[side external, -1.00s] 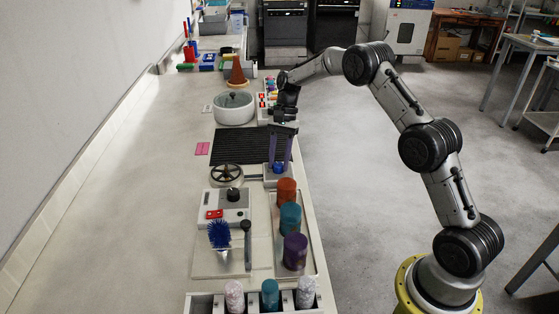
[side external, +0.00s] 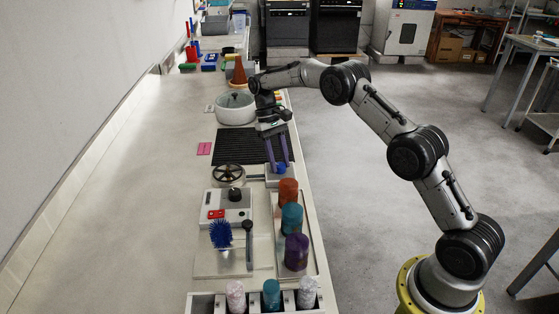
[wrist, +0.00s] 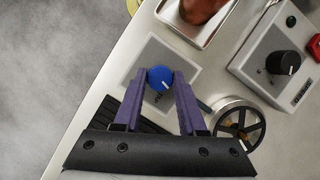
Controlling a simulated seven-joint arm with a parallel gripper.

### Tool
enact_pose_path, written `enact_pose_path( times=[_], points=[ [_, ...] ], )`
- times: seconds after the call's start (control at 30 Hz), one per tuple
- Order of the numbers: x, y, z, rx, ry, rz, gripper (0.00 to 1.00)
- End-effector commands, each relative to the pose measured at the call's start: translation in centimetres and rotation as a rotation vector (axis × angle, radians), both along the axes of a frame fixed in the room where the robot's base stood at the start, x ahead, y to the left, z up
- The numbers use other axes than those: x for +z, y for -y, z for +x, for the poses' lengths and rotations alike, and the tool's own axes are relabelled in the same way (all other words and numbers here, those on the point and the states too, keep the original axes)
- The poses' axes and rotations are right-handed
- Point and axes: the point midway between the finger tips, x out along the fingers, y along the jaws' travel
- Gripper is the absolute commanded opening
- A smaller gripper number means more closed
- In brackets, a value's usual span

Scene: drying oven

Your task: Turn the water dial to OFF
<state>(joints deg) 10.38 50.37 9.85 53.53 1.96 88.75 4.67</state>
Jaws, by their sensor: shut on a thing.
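The blue dial (side external: 281,169) sits on a small grey plate at the right edge of the bench. In the wrist view the dial (wrist: 160,77) is a round blue knob with a short white mark pointing to the lower right, on a light grey plate (wrist: 152,50). My gripper (wrist: 159,79) has purple fingers, one on each side of the dial, shut on it. In the side view my gripper (side external: 278,165) reaches down to it from above.
A spoked handwheel (side external: 228,175) stands left of the dial. A grey box with a black knob (wrist: 283,63) is nearby. A metal tray (side external: 314,235) holds orange, teal and purple cylinders. A black ribbed mat (side external: 230,147) and a white pot (side external: 235,110) lie farther back.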

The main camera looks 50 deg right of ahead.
Motion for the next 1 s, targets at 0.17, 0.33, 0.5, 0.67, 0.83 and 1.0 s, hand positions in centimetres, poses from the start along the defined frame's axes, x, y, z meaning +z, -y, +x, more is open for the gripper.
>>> enact_pose_path(
  times=[0.17,0.33,0.5,0.67,0.83,1.0],
  points=[
    [0.13,-0.05,0.06,0.126,0.002,-0.002,0.00],
    [0.14,-0.11,0.07,0.212,0.002,-0.002,0.00],
    [0.15,-0.13,0.08,0.261,0.004,-0.002,0.00],
    [0.15,-0.12,0.09,0.283,0.004,-0.002,0.00],
    [0.15,-0.11,0.09,0.288,0.005,-0.002,0.00],
    [0.15,-0.12,0.10,0.287,0.005,-0.002,0.00]
  ],
)
